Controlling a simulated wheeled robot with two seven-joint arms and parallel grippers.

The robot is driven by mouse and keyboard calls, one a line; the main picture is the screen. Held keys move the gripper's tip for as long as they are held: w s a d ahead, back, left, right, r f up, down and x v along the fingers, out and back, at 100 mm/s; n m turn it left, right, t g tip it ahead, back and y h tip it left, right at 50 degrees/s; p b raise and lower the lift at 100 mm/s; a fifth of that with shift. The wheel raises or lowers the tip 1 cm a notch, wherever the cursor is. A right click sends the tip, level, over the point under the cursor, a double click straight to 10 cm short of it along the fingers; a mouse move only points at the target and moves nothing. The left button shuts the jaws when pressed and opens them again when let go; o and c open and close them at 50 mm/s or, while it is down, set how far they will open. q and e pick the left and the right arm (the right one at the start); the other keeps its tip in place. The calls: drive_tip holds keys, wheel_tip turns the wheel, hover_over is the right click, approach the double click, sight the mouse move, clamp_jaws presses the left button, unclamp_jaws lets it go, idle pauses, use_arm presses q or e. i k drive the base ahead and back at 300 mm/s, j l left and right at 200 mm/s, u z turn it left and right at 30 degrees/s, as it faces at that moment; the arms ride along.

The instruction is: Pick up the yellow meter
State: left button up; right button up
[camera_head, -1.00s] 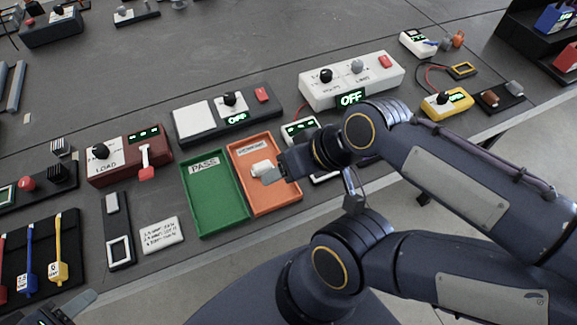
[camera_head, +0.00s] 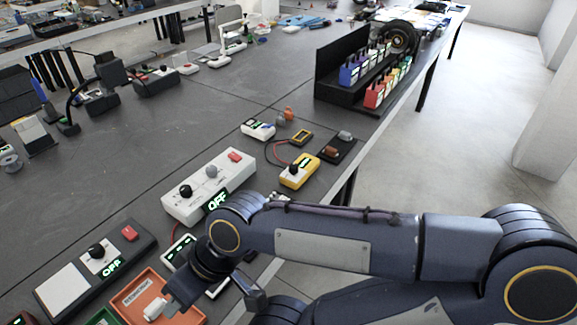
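The yellow meter (camera_head: 300,172) lies on the grey bench near its right edge, with a dark knob and a small lit display. Red and black leads run from it toward a yellow-framed part behind it. My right gripper (camera_head: 166,306) is at the lower left, over the orange tray (camera_head: 137,290), well left of and nearer than the meter. A small white piece sits at its fingertips; I cannot tell whether the fingers are shut on it. My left gripper is out of view.
A white box with OFF display (camera_head: 208,187) stands left of the meter. A black pad with small parts (camera_head: 338,148) lies right of it. A black rack (camera_head: 345,70) stands farther back. The bench's right edge is close to the meter.

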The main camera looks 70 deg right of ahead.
sight(308, 163)
drive_tip(key=k+l+z, duration=0.25)
drive_tip(key=z, duration=0.15)
drive_tip(key=k+l+z, duration=0.3)
drive_tip(key=z, duration=0.15)
drive_tip(key=l+z, duration=0.1)
drive_tip(key=z, duration=1)
